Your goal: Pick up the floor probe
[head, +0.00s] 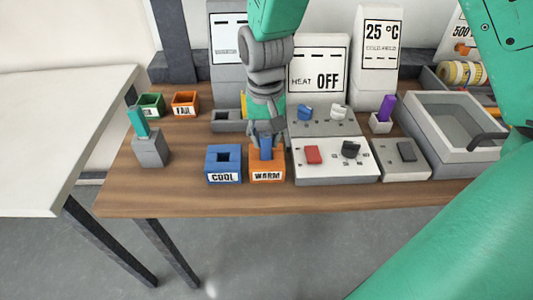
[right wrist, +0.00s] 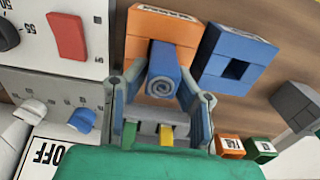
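No object in view is labelled as the floor probe, so I cannot tell for certain which one it is. A teal upright piece (head: 138,121) stands in a grey block (head: 150,150) at the table's left. A purple upright piece (head: 386,107) stands in a small holder at the right. My right gripper (head: 265,138) points down over the orange WARM box (head: 267,177). In the right wrist view its open fingers (right wrist: 162,98) are on either side of a blue piece with a spiral end (right wrist: 162,84), which sits in the orange box. My left gripper is not in view.
The blue COOL box (head: 223,164) is beside the orange one. A white control panel (head: 330,172) with a red switch stands close right. Green (head: 151,104) and orange FAIL (head: 185,103) boxes are at back left. A grey tray (head: 455,150) is at right. The front wooden strip is clear.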

